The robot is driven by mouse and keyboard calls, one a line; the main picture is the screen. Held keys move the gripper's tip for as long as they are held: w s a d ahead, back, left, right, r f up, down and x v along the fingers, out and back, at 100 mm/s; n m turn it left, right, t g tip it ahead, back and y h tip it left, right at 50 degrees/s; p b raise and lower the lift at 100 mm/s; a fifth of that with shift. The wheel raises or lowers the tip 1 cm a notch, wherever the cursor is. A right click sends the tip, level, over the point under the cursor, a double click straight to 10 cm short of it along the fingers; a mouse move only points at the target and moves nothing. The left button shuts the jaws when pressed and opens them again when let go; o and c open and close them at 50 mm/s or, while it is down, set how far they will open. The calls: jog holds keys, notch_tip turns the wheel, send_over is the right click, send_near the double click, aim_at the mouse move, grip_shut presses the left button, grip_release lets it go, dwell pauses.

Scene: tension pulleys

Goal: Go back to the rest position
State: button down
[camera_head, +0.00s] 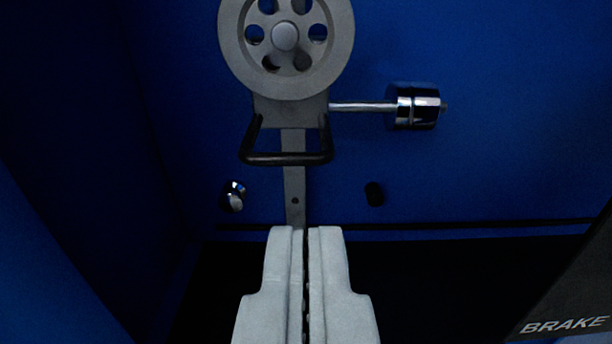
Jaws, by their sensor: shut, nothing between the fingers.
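My gripper (304,235) is at the bottom middle of the view, with its two pale grey fingers side by side, shut and empty. Above it is a grey pulley wheel (240,50) with round holes and a central hub. A black handle (286,158) hangs below the wheel, in front of a grey flat bar (294,190). The fingertips appear just below the handle in the picture and cover the bar's lower end. I cannot tell whether they touch the bar.
A metal rod (362,106) runs right from the pulley to a shiny cylindrical weight (416,106). A chrome knob (233,197) and a black peg (374,194) sit on the blue back wall (500,150). A dark panel marked BRAKE (570,290) stands at lower right.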

jog(key=s+d+r, duration=0.1)
jog(key=s+r, duration=0.1)
jog(key=r, duration=1.6)
jog(key=s+d+r, duration=0.1)
jog(key=r, duration=1.7)
jog(key=s+d+r, duration=0.1)
jog(key=s+r, duration=0.5)
jog(key=r, duration=0.3)
jog(key=s+d+r, duration=0.1)
jog(key=s+r, duration=0.6)
jog(key=r, duration=0.3)
jog(key=s+r, duration=0.4)
jog(key=s, duration=0.7)
jog(key=s+r, duration=0.5)
jog(key=s, duration=0.5)
jog(key=s+d+r, duration=0.1)
jog(key=s+r, duration=0.4)
jog(key=s, duration=0.6)
jog(key=shift+s, duration=0.3)
jog(key=shift+d, duration=0.2)
